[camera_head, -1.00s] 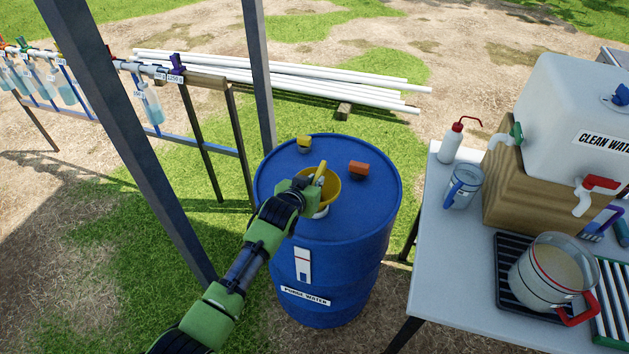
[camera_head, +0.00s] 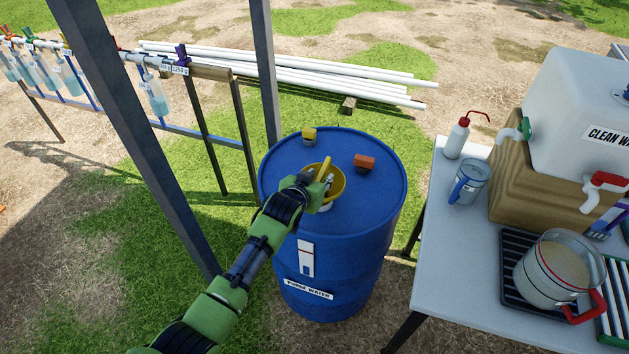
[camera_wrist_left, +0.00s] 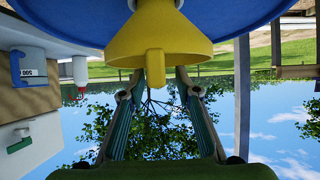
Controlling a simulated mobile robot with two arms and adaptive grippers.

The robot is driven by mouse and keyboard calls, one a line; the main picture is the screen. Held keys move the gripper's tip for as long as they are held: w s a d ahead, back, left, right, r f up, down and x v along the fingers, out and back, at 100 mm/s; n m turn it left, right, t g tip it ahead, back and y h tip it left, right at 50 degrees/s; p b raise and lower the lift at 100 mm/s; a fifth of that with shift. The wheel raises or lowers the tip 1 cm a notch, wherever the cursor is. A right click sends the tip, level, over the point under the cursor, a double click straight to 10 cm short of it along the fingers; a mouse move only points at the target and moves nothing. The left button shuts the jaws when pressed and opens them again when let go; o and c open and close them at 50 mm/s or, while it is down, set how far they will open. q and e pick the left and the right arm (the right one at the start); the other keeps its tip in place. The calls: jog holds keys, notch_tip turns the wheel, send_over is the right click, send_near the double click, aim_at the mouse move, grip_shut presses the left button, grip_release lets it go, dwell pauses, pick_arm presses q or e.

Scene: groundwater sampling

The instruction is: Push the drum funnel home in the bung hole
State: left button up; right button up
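The yellow drum funnel (camera_head: 338,184) stands on the top of the blue purge water drum (camera_head: 375,205), with its wide mouth up. A pale part shows below its rim; the bung hole is hidden, so how deep the funnel sits cannot be told. My left gripper (camera_head: 318,188) is at the funnel's near left side, covering part of it. In the left wrist view, which is upside down, the funnel (camera_wrist_left: 158,35) points its tab between the fingers of my left gripper (camera_wrist_left: 160,82). Gaps show on both sides of the tab, so the fingers are open. My right gripper is not in view.
A yellow cap (camera_head: 309,135) and an orange block (camera_head: 364,162) are on the drum top. A grey post (camera_head: 265,75) rises behind the drum's left side.

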pick_arm(q)
jog(key=v, duration=1.2)
dwell(0.4)
